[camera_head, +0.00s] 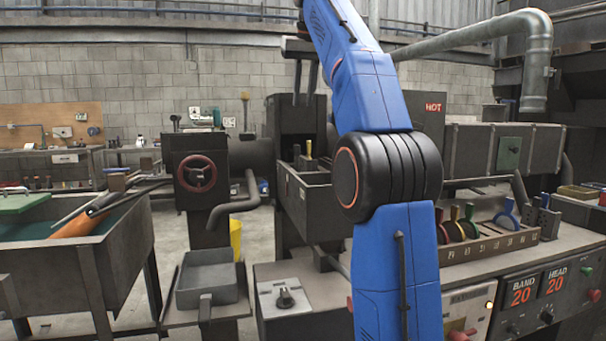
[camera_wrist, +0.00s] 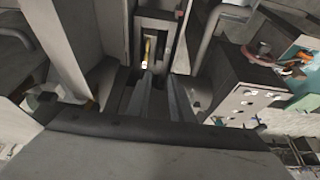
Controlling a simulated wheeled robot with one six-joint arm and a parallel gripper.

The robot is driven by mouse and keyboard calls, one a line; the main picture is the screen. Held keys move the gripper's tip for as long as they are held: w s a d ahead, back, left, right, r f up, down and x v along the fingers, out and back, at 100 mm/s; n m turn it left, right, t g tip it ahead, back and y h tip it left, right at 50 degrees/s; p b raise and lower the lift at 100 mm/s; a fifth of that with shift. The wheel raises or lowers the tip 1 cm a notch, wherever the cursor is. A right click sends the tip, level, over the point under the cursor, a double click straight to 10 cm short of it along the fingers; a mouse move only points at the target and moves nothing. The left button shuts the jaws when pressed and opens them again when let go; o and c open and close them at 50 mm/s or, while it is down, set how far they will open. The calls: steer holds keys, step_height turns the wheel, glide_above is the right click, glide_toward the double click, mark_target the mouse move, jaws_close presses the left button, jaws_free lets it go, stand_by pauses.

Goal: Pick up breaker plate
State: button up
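My gripper (camera_head: 304,88) hangs from the top of the head view, its two dark fingers pointing down. It also shows in the wrist view (camera_wrist: 160,77), with a gap between the fingers and nothing seen held. Below it, a small yellow piece (camera_head: 309,148) stands up in the dark machine trough (camera_head: 312,205). The yellow piece shows in a narrow slot in the wrist view (camera_wrist: 148,48), just beyond the fingertips. I cannot tell whether it belongs to the breaker plate. Several coloured pieces (camera_head: 455,231) stand in a numbered slotted rack (camera_head: 490,246), partly hidden by my arm.
A grey tray (camera_head: 207,283) stands left of the control bench (camera_head: 290,300). A water trough (camera_head: 110,250) is at the far left. The red handwheel unit (camera_head: 196,174) stands left of the machine. A box marked HOT (camera_head: 428,110) is behind my arm.

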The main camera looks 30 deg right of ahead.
glide_above(297, 145)
steer(key=s, duration=0.2)
step_height(297, 145, down, 10)
steer(key=shift+w+x, duration=0.25)
steer(key=shift+x, duration=2.25)
steer(key=shift+a+r, duration=0.1)
jaws_close()
